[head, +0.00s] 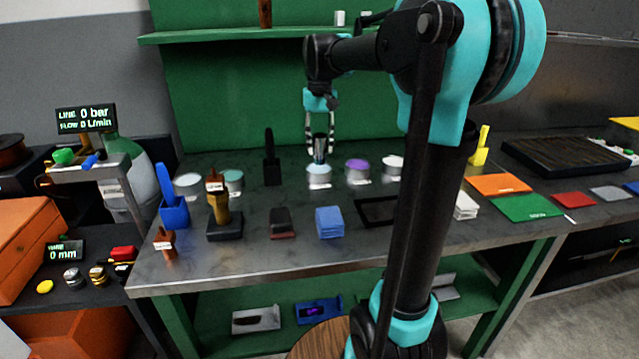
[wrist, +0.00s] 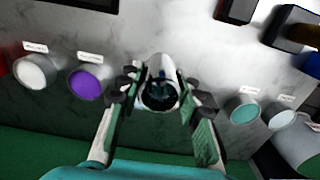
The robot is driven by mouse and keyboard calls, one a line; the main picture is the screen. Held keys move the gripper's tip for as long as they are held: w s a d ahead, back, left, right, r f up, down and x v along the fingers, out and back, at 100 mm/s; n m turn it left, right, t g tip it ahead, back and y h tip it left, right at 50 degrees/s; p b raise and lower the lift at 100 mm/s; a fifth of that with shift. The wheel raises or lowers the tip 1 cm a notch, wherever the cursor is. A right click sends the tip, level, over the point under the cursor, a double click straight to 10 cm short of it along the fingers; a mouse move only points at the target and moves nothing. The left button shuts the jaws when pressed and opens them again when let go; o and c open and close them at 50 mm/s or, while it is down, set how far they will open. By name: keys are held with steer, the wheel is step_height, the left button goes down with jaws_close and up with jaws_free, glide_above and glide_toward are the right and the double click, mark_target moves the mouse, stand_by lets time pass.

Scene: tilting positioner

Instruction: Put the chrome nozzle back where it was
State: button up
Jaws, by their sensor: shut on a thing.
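My gripper (head: 320,150) points down over the row of round pots at the back of the workbench. It is shut on a small shiny, dark-reflecting metal piece, which looks like the chrome nozzle (head: 320,147). In the wrist view the nozzle (wrist: 160,95) shows end-on between the two fingers as a round rim with a dark inside. Directly below is a grey pot with pale blue contents (head: 319,174). I cannot tell whether the nozzle touches this pot or hangs just above it.
A purple pot (head: 358,168) and a white pot (head: 392,166) stand to the right; a teal pot (head: 232,181) and a pale pot (head: 187,185) to the left. A dark upright tool (head: 271,160) is near. A side table (head: 60,320) holds small chrome and brass pieces.

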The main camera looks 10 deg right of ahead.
step_height(320, 180, down, 13)
steer(key=shift+r, duration=0.2)
stand_by(0.4)
steer(key=o, duration=0.7)
steer(key=shift+f, duration=0.15)
steer(key=o, duration=0.4)
steer(key=shift+o, duration=0.2)
step_height(320, 180, up, 12)
steer(key=shift+r, duration=0.15)
steer(key=shift+s, duration=0.15)
